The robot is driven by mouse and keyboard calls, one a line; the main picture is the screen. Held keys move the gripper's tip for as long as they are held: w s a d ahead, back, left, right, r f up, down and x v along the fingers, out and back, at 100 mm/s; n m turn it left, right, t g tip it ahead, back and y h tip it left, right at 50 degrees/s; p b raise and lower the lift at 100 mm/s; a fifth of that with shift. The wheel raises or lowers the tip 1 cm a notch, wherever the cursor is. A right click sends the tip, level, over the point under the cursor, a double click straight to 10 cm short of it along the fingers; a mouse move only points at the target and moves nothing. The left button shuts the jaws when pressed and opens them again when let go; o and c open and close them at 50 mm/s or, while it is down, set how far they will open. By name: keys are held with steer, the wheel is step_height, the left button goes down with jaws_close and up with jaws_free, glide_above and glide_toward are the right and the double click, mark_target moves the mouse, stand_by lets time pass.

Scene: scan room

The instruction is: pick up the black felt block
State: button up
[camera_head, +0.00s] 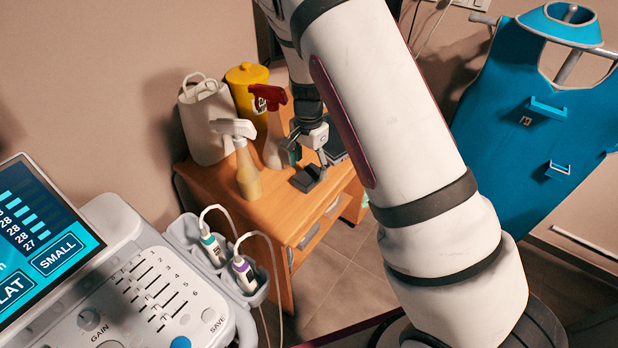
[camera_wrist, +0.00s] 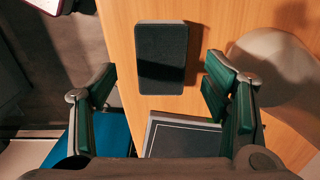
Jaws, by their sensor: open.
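The black felt block (camera_head: 308,178) lies flat on the wooden cabinet top (camera_head: 222,188), near its front edge. In the wrist view the dark rectangular block (camera_wrist: 163,58) lies on bare wood, ahead of and between my fingers. My gripper (camera_head: 308,154) is open and empty above the cabinet top, pointing down close over the block. In the wrist view my gripper (camera_wrist: 160,78) shows its two green-padded fingers spread wider than the block, one to each side. I cannot tell the exact height left between fingertips and block.
A dark-topped, grey-edged flat item (camera_wrist: 182,136) lies close to the block. A spray bottle with amber body (camera_head: 247,172), a red-headed sprayer (camera_head: 268,98), a yellow canister (camera_head: 246,78) and a white jug (camera_head: 206,120) stand nearby. An ultrasound console (camera_head: 150,290) stands at the front left.

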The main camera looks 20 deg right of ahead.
mark_target(309, 173)
step_height(309, 173, down, 4)
steer(key=shift+w+f, duration=0.1)
steer(key=shift+f, duration=0.05)
steer(key=shift+c, duration=0.3)
steer(key=c, duration=1)
steer(key=shift+r, duration=0.7)
step_height(309, 173, up, 2)
steer(key=shift+r, duration=0.2)
steer(key=s+d, duration=0.2)
steer(key=s, duration=0.3)
steer(key=s+d+r, duration=0.1)
steer(key=s+d, duration=0.1)
steer(key=s, duration=0.3)
steer(key=s+d, duration=0.2)
steer(key=s, duration=0.3)
steer(key=shift+r, duration=0.15)
